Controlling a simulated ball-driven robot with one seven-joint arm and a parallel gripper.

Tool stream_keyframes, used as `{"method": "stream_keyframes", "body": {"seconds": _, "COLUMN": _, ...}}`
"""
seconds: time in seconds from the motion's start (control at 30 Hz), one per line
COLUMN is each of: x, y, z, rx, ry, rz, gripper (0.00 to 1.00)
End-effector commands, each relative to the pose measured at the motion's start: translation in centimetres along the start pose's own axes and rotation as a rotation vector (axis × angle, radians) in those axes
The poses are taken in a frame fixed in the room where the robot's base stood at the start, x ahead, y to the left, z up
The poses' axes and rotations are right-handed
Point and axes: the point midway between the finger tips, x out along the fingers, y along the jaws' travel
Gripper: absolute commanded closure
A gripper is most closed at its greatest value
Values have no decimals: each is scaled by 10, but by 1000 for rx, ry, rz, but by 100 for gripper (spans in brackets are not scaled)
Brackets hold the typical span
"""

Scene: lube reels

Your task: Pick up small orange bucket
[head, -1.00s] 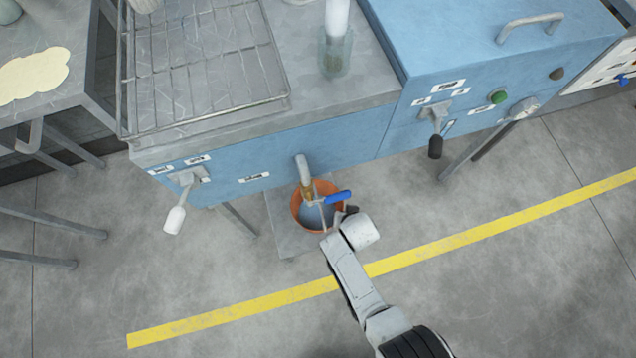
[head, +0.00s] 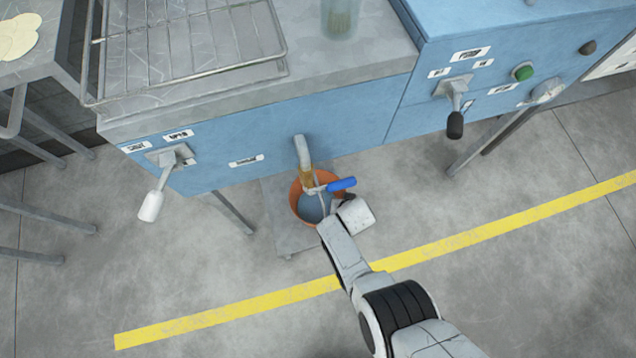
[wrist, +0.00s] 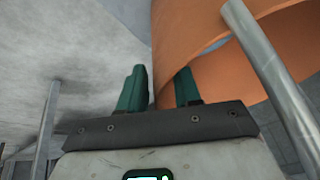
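The small orange bucket (head: 296,199) stands on a grey plate under the tap of the blue machine, with bluish-grey contents. My gripper (head: 342,203) is at the bucket's right side in the head view, its fingers mostly hidden there. In the wrist view, my gripper's two green fingers (wrist: 160,90) are apart, and the bucket's orange wall (wrist: 185,35) reaches down between them. The left finger is outside the wall and the right finger is on its other side. A firm hold on the wall does not show.
A tap pipe (head: 303,155) with a blue lever (head: 341,184) hangs right over the bucket. The blue machine (head: 225,160) rises behind, with a white-handled lever (head: 151,205). Open floor with a yellow line (head: 230,318) lies in front.

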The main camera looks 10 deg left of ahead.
Motion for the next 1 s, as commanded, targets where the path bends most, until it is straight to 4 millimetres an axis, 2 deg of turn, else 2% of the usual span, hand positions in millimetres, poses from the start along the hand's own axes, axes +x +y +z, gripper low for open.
{"method": "stream_keyframes", "body": {"seconds": 0.03, "x": 7, "y": 0, "z": 1, "rx": 1, "ry": 0, "rz": 0, "gripper": 67}}
{"method": "stream_keyframes", "body": {"seconds": 0.1, "x": 9, "y": 0, "z": 1, "rx": 0, "ry": 0, "rz": -1, "gripper": 67}}
{"method": "stream_keyframes", "body": {"seconds": 0.43, "x": 9, "y": 0, "z": 0, "rx": -1, "ry": 0, "rz": -1, "gripper": 68}}
{"method": "stream_keyframes", "body": {"seconds": 0.77, "x": 9, "y": 0, "z": 0, "rx": -1, "ry": 0, "rz": -1, "gripper": 100}}
{"method": "stream_keyframes", "body": {"seconds": 1.0, "x": 9, "y": 0, "z": 0, "rx": -1, "ry": -1, "rz": 0, "gripper": 100}}
